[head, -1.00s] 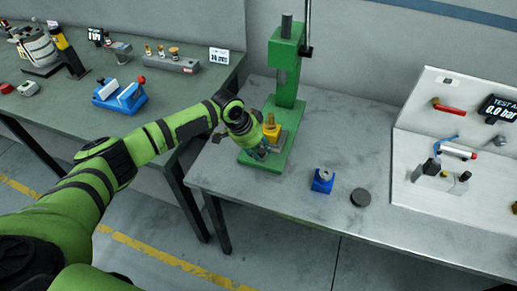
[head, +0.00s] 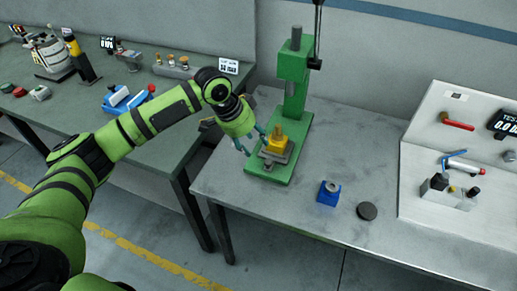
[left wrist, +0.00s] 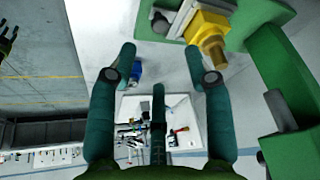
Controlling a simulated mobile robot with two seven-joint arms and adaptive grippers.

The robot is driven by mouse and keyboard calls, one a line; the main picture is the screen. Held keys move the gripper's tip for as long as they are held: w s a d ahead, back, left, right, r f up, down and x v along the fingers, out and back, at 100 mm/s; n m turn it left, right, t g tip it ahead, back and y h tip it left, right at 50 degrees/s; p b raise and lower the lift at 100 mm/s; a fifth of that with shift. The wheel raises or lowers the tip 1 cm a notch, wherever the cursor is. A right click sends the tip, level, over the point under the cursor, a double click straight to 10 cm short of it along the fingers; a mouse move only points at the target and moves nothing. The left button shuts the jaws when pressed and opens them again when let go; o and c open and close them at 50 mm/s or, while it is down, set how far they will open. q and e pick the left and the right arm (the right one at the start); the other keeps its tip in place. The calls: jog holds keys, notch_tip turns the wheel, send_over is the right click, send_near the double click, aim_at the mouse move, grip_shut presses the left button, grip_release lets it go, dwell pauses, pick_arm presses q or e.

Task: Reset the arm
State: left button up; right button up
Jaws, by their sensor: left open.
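My left arm reaches in from the left in the head view. Its left gripper (head: 251,142) is open and empty, with teal fingers spread, just left of the green press (head: 293,75). In the left wrist view the gripper (left wrist: 160,62) shows nothing between its fingertips. A yellow block with a brass-coloured top (head: 277,137) sits in a grey holder on the press base, right of the fingers and apart from them. It also shows beyond the right finger in the left wrist view (left wrist: 208,32). My right gripper cannot be made out.
A blue block (head: 329,192) and a dark round disc (head: 367,211) lie on the grey table (head: 300,215). A white test panel (head: 415,165) stands at the right. The green-topped bench (head: 150,160) at the left holds a blue fixture (head: 117,98) and several small parts.

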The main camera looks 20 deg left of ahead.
pick_arm(q)
jog(key=shift+s+a+r, duration=0.15)
jog(key=shift+a+r, duration=0.05)
jog(key=shift+r, duration=0.4)
